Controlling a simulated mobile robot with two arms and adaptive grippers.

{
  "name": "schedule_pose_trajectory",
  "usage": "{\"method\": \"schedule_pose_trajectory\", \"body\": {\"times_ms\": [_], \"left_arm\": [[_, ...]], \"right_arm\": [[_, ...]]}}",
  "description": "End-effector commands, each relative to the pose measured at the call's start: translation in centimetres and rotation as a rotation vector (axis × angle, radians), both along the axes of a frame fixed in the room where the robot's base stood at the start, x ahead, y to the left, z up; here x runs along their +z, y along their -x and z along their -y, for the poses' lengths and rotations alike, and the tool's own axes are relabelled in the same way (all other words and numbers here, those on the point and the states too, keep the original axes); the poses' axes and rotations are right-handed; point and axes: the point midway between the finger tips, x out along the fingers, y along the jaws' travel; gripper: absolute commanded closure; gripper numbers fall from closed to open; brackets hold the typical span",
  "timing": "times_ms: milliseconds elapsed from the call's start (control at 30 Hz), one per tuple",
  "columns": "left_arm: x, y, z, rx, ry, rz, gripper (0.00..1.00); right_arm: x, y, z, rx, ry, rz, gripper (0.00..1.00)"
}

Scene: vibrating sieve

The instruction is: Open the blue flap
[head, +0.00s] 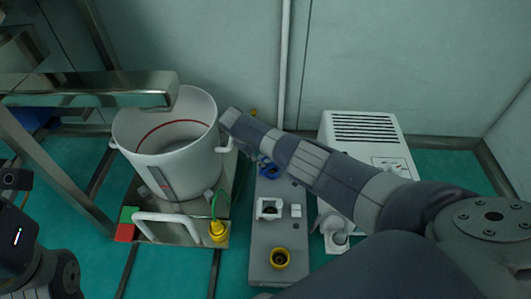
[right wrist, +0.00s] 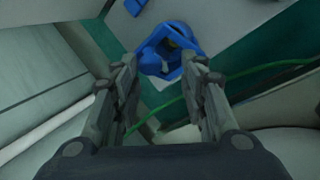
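The blue flap piece (right wrist: 168,50) shows in the right wrist view as a blue ring-like part with an opening, just beyond my fingertips. In the head view the blue part (head: 268,169) sits at the back of the grey panel, partly hidden by my right arm. My right gripper (right wrist: 160,72) is open, its two fingers spread on either side below the blue part, with nothing between them. Whether a finger touches it, I cannot tell. Of my left arm, only a part shows at the lower left of the head view; its fingers are out of view.
A white bucket (head: 165,165) on a metal base stands left of the panel (head: 262,240). A green cable (right wrist: 270,70) runs close to my right fingers. A yellow ring fitting (head: 279,258) is at the panel's front. A white vented box (head: 362,140) stands to the right.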

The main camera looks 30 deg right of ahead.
Motion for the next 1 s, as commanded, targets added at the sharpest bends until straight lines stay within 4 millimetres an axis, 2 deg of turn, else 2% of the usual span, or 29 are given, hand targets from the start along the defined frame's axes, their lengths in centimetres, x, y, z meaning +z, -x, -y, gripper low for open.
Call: {"method": "schedule_pose_trajectory", "body": {"times_ms": [300,467,667,1000], "left_arm": [[-0.2,-0.4,0.0,0.003,-0.002,-0.012,0.6],[-0.2,-0.3,0.0,0.002,-0.002,-0.009,0.6],[-0.1,-0.2,0.0,0.001,-0.003,-0.006,0.6],[-0.1,-0.2,0.0,0.0,-0.002,-0.004,0.6]], "right_arm": [[0.1,0.2,0.5,-0.006,0.009,-0.004,0.59],[1.0,0.1,0.1,-0.005,0.009,-0.003,0.59],[3.6,0.3,-1.2,-0.004,0.008,0.0,0.59],[9.2,0.6,-4.0,-0.001,0.006,-0.002,0.59]]}}
